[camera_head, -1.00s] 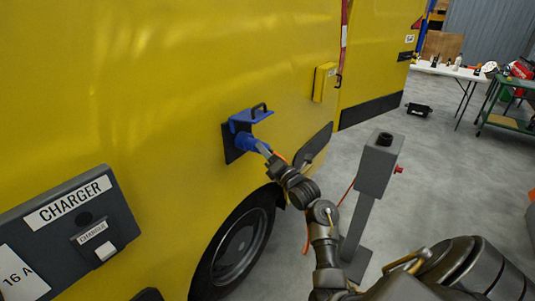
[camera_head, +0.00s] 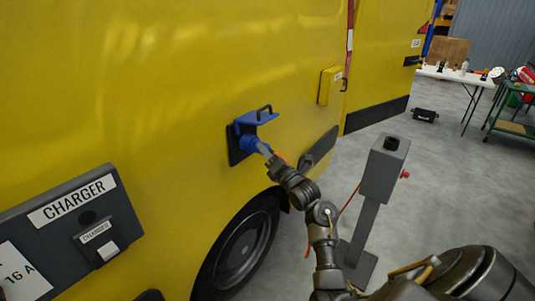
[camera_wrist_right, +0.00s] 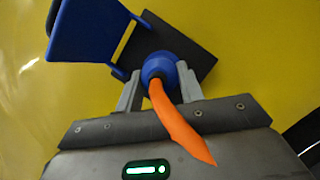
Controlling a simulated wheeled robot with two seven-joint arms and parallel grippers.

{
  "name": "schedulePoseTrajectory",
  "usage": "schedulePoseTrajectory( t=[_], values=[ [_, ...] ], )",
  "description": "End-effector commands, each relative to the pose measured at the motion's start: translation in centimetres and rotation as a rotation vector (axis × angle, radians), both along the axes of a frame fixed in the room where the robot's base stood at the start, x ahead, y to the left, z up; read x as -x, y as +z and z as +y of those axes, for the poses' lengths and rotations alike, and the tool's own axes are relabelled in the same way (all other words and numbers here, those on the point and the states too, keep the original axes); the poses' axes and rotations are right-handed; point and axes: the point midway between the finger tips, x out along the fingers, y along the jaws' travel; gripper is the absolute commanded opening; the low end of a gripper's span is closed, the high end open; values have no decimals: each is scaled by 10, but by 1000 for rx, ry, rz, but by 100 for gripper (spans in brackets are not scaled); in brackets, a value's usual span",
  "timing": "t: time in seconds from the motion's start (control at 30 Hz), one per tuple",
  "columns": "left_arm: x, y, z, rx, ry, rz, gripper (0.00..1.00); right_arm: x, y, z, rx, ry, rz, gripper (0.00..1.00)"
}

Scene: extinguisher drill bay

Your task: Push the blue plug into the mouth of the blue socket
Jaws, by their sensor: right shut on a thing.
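The blue plug (camera_head: 250,144) is at the black plate of the blue socket (camera_head: 236,130) on the yellow vehicle side. The socket's blue lid (camera_head: 262,117) is swung up above it. My right gripper (camera_head: 263,149) is shut on the plug. In the right wrist view, the gripper's fingers (camera_wrist_right: 159,92) stand on both sides of the plug (camera_wrist_right: 158,68), and an orange cable (camera_wrist_right: 177,122) runs back from it over the gripper. The socket's mouth is hidden behind the plug, so I cannot tell how deep the plug sits. My left gripper is not in view.
A grey charger box (camera_head: 65,240) is at the lower left. A grey post (camera_head: 381,175) with a dark opening on top stands right of my arm. A yellow box (camera_head: 329,85) is on the vehicle. A white table (camera_head: 455,74) and a green cart (camera_head: 520,125) stand behind.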

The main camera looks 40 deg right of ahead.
Motion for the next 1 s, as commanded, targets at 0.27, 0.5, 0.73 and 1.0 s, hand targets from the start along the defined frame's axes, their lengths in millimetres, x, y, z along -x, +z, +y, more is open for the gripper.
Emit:
schedulePoseTrajectory(
  t=[0.27,0.5,0.73,1.0],
  values=[
    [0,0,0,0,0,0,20,0,1,0,1,0,-1,63],
    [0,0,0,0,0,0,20,1,-1,0,0,0,1,63],
    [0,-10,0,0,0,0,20,27,-11,0,5,-1,2,63],
    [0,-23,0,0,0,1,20,78,-25,0,4,0,1,63]
  ],
)
